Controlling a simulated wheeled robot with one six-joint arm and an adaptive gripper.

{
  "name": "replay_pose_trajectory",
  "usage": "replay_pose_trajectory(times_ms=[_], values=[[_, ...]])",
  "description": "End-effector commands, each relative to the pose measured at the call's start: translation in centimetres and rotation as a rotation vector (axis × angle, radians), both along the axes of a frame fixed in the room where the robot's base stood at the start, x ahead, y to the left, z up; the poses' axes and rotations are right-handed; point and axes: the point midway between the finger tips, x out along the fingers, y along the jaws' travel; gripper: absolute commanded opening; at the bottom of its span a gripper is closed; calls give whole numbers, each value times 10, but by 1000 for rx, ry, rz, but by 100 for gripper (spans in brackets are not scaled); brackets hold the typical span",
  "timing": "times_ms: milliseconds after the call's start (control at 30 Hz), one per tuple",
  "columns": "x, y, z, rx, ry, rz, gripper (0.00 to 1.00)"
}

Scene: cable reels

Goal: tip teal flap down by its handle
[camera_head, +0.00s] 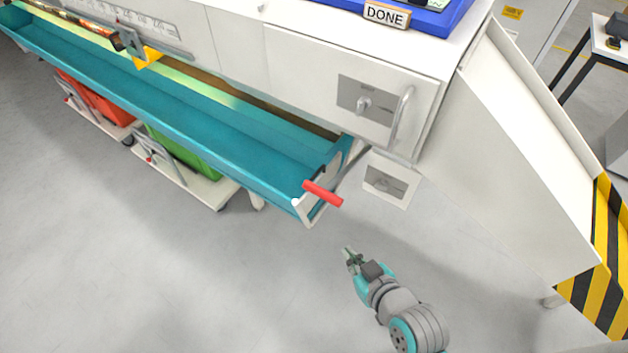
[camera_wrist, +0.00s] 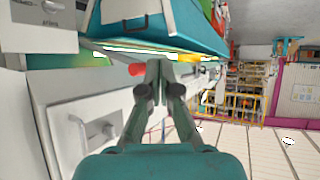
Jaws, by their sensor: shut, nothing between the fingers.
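The teal flap (camera_head: 215,132) is a long trough along the front of the white machine in the head view. Its red handle (camera_head: 322,194) sticks out at its near right end. My gripper (camera_head: 348,254) is shut and empty, below and slightly right of the handle in the head view, apart from it. In the wrist view the gripper (camera_wrist: 153,70) fingers are together, and the red handle (camera_wrist: 136,69) shows just left of the fingertips, partly hidden behind them. The teal flap (camera_wrist: 170,20) shows above.
Under the flap, a green crate (camera_head: 185,150) and an orange crate (camera_head: 98,103) stand on white trolleys. A white chute with a black-yellow striped edge (camera_head: 604,270) stands at the right. A panel with a grey handle (camera_head: 402,115) is above. The floor at the lower left is clear.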

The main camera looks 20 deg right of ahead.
Motion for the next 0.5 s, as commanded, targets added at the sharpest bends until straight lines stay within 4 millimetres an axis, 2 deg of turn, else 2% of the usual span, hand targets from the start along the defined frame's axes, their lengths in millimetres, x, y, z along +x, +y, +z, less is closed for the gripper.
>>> replay_pose_trajectory(times_ms=[33,200,500], values=[[17,0,8,-7,2,20,0],[56,2,29,-34,44,108,0],[107,0,86,-120,107,290,0]])
